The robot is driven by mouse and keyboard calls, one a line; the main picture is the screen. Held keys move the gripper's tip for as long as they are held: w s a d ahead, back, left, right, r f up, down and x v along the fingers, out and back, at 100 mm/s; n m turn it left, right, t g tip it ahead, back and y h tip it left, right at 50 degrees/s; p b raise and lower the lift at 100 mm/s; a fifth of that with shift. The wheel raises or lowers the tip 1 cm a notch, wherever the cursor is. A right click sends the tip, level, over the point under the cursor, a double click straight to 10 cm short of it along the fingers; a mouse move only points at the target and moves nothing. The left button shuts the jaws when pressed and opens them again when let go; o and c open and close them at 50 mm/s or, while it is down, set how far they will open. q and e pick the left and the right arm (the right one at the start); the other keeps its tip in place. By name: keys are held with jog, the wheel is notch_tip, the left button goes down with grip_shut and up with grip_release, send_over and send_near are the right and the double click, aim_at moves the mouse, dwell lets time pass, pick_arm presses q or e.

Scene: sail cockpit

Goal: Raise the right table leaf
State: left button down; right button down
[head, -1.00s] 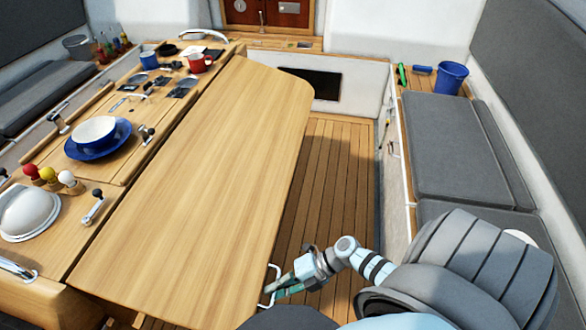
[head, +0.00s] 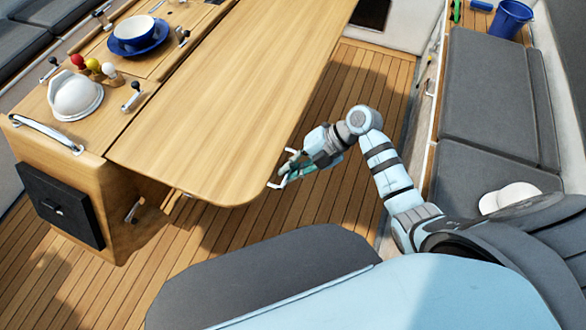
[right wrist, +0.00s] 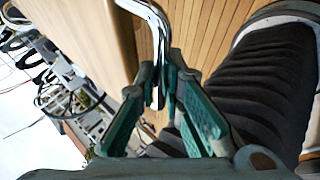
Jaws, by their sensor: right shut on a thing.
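The right table leaf (head: 235,115) is a wide wooden panel with rounded corners, lying roughly level with the table's centre part. A bright metal handle (head: 276,185) sits at its near right edge. My right gripper (head: 288,170) is at that edge, shut on the handle. In the right wrist view, the chrome handle (right wrist: 150,22) runs down between the green fingers of the gripper (right wrist: 162,88), beside the leaf's wood (right wrist: 85,40). The fingers partly hide the bar. My left gripper is not in view.
The table's centre part holds a blue plate with a bowl (head: 137,38), a white dome (head: 75,97) and coloured knobs (head: 92,66). A grey-cushioned bench (head: 495,100) with a blue bucket (head: 510,20) runs along the right.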

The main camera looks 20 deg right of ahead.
jog(key=c, duration=2)
grip_release()
jog(key=shift+a, duration=0.1)
jog(key=shift+o, duration=0.2)
jog(key=shift+a, duration=0.1)
jog(key=shift+r, duration=0.1)
jog(key=v, duration=1.2)
